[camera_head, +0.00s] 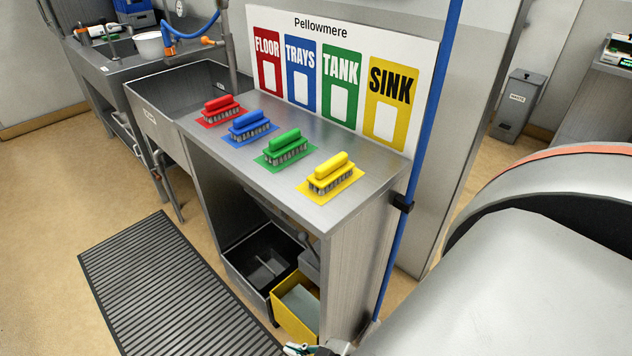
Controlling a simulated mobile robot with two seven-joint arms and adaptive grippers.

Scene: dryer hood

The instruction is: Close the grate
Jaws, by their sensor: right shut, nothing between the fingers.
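A dark, long slatted panel (172,287) lies flat on the floor at the lower left, in front of the steel bench. It is the only grate-like thing in view, and I cannot tell whether it is hinged. Its near end is cut off by the bottom edge of the picture. My right gripper (312,349) shows only in part at the bottom edge, right of the panel and near the foot of the bench. It is shut and empty, apart from the panel. My left gripper is not in view.
A steel bench (232,149) carries red, blue, green and yellow brushes under a colour-coded sign. Below it stand a dark bin (262,262) and a yellow box (294,314). A blue upright pole (405,165) stands at its right end. Floor left of the panel is clear.

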